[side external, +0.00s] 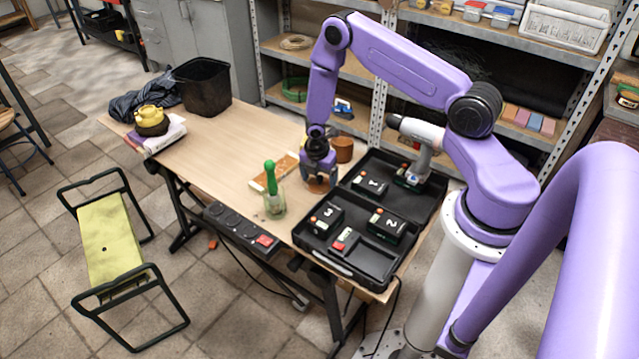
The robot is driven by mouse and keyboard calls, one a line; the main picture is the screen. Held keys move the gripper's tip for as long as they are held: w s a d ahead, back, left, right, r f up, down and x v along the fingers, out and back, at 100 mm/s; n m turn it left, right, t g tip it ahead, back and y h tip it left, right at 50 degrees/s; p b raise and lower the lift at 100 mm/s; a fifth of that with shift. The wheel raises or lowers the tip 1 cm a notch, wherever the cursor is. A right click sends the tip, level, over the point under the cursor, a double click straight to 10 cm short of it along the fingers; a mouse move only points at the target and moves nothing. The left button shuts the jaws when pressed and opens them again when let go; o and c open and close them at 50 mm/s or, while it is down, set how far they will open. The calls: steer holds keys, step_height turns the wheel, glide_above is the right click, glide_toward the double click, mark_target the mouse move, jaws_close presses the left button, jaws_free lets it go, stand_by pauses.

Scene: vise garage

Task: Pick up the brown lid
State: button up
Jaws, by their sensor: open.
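My gripper (319,177) points down over the workbench, just left of the black case, with its jaws open. A small brown, flat-looking piece (318,185), probably the brown lid, shows low between and under the fingers. The fingers hide much of it, and I cannot tell whether they touch it. A brown round pot (343,150) stands on the bench just behind and to the right of my gripper.
The open black case (345,268) holds numbered blocks and a drill (418,150). A black bin (203,84) stands far left. The bench middle is clear.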

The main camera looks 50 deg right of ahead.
steer(key=shift+f, duration=0.1)
steer(key=c, duration=1.2)
steer(key=shift+s+f, duration=0.1)
steer(key=shift+c, duration=0.3)
